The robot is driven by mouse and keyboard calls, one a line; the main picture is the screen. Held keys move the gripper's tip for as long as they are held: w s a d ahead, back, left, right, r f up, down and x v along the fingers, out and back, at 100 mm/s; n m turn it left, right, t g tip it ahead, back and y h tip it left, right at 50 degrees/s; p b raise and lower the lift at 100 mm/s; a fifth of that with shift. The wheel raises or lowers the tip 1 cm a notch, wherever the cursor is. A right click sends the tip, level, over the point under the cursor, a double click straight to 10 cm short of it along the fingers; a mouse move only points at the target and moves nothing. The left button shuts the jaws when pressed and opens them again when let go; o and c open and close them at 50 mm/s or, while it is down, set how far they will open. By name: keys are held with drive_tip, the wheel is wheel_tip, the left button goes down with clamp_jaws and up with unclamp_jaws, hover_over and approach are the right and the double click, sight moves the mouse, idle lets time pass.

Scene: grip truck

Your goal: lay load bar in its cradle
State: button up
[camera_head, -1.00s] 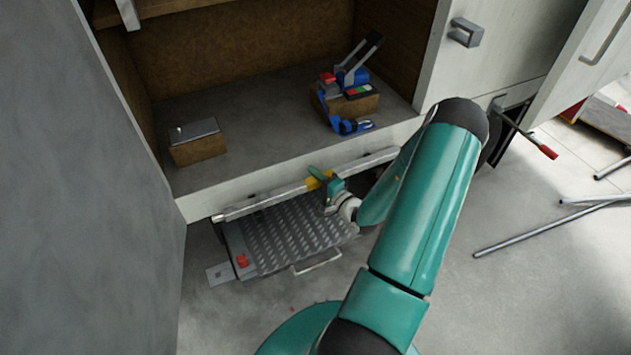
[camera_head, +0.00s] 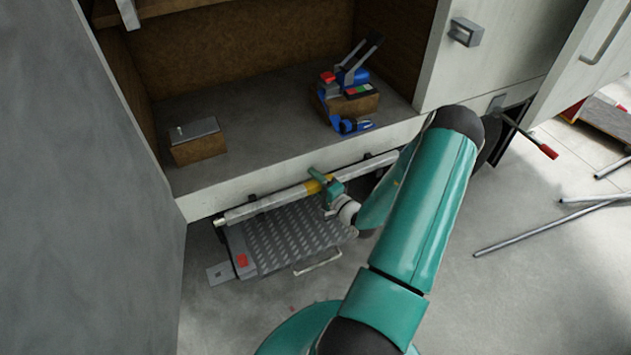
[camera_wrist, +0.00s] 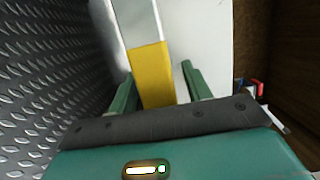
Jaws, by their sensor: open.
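The load bar (camera_head: 270,203) is a long silver bar with a yellow band (camera_wrist: 152,75). It lies along the truck's front sill, just above the tread-plate step. Small dark brackets (camera_head: 252,197) show at the bar's back edge, apparently the cradle; how fully the bar is seated in them I cannot tell. My gripper (camera_head: 322,183) is at the yellow band. In the wrist view its green fingers (camera_wrist: 160,85) stand open on either side of the band, with a gap visible on the right.
The tread-plate step (camera_head: 290,240) with a handle is below the bar. On the truck floor stand a wooden block with a metal plate (camera_head: 197,142) and a block with a blue clamp device (camera_head: 350,95). A red-tipped lever (camera_head: 545,150) juts out at right. Metal poles (camera_head: 545,230) lie on the floor.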

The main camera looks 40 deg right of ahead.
drive_tip(key=s, duration=1.2)
drive_tip(key=w+a+r+n+g+y, duration=0.2)
drive_tip(key=a+r+n+g+y, duration=0.4)
drive_tip(key=a+r, duration=0.45)
drive_tip(key=w+a+r+n+g+y, duration=0.2)
drive_tip(key=a+r+n+g+y, duration=0.45)
drive_tip(key=a, duration=0.65)
drive_tip(key=s+a+r+n+h, duration=0.2)
drive_tip(key=s+r+h, duration=0.1)
drive_tip(key=r+h, duration=0.1)
drive_tip(key=s+a+r+n+h, duration=0.2)
drive_tip(key=a+r+h, duration=0.1)
drive_tip(key=r, duration=0.4)
drive_tip(key=s+a+r+n+h, duration=0.2)
drive_tip(key=s+r+h, duration=0.1)
drive_tip(key=r+h, duration=0.2)
drive_tip(key=shift+s+a+r, duration=0.3)
drive_tip(key=shift+s+r, duration=0.05)
drive_tip(key=shift+r, duration=0.35)
